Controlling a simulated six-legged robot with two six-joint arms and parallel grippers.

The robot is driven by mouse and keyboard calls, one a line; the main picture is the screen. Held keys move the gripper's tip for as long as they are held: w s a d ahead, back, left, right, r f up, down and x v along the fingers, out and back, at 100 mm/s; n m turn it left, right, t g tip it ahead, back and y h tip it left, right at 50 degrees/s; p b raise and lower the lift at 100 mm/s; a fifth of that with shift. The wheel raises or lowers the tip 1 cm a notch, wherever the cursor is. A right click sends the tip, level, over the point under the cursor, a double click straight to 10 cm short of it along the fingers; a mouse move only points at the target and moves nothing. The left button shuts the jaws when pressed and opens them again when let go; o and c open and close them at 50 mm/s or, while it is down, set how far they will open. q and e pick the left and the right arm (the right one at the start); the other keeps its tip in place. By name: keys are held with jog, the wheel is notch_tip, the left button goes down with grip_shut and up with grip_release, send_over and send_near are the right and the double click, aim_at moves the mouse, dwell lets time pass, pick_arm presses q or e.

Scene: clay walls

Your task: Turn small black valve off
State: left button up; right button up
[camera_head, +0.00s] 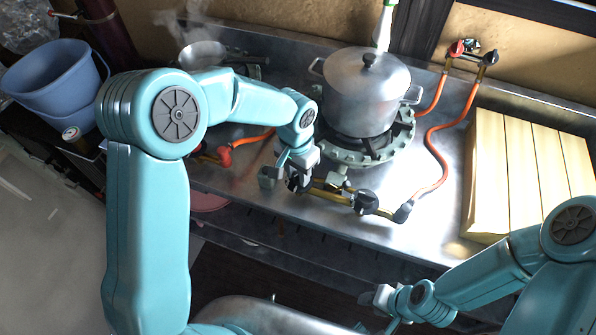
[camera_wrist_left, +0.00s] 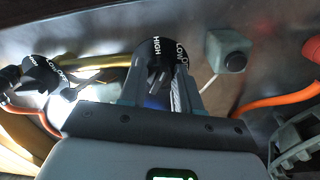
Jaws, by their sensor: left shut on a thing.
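A black valve knob (camera_wrist_left: 158,52) marked HIGH and LOW sits between the fingers of my left gripper (camera_wrist_left: 160,92) in the left wrist view. My left gripper (camera_head: 297,176) is shut on it at the stove front in the head view, where the fingers partly hide the knob (camera_head: 299,184). A second black knob (camera_head: 366,202) is to the right on the same brass pipe; it also shows at the left of the wrist view (camera_wrist_left: 42,72). My right gripper (camera_head: 372,311) is low in the head view, away from the valves, with its fingers apart and empty.
A lidded steel pot (camera_head: 362,92) stands on the burner behind the knobs. Orange hoses (camera_head: 437,150) run to red and black valves (camera_head: 470,51) on the wall. A steaming pan (camera_head: 203,55), a blue bucket (camera_head: 55,85) and a slatted wooden box (camera_head: 520,170) stand around.

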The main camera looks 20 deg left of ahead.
pick_arm(q)
jog(key=m, duration=0.6)
jog(key=shift+w+r, duration=0.1)
jog(key=shift+w, duration=0.05)
jog(key=m, duration=0.6)
jog(key=shift+p, duration=0.4)
jog(key=shift+m, duration=0.3)
jog(key=o, duration=1.1)
jog(key=shift+y, duration=0.3)
jog(key=shift+c, duration=0.2)
notch_tip(320, 180, up, 16)
jog(key=shift+w+r, duration=0.15)
jog(key=shift+w, duration=0.3)
jog(key=shift+s, duration=0.15)
